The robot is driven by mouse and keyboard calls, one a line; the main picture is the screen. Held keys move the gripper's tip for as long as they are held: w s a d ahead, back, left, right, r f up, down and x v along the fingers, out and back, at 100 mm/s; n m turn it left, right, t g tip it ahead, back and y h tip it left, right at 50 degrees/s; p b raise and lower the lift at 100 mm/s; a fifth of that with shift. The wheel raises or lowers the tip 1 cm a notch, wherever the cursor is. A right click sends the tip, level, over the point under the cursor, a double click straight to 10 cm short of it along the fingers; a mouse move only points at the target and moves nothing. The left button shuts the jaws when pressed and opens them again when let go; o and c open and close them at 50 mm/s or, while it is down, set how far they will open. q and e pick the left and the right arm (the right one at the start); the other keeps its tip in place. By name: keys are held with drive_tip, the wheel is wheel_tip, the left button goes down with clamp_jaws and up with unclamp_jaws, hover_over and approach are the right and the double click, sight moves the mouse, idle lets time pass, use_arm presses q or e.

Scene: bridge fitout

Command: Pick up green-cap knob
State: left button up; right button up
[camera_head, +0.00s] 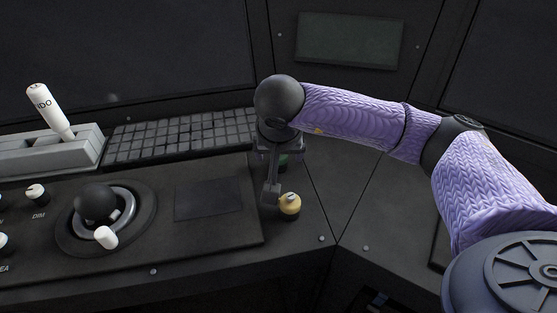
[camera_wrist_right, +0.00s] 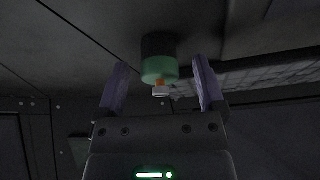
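The green-cap knob (camera_wrist_right: 158,68) shows in the right wrist view as a dark body with a green band and a small orange and white tip. It lies between the two spread fingers of my right gripper (camera_wrist_right: 161,82), with a gap on each side. In the head view only a sliver of green (camera_head: 283,161) shows behind my right gripper (camera_head: 275,178), which points down over the console and hides most of the knob. My left gripper is not in view.
A yellow-cap knob (camera_head: 289,205) stands close beside my right finger. To the left are a dark panel with a ball control (camera_head: 97,203), a keyboard (camera_head: 180,136) and a white lever (camera_head: 50,110). The console to the right of the yellow knob is clear.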

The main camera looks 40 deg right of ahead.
clamp_jaws()
drive_tip(key=shift+r, duration=0.1)
wheel_tip(320, 180, up, 9)
drive_tip(key=p, duration=0.4)
drive_tip(key=shift+r, duration=0.5)
drive_tip(key=shift+w, duration=0.1)
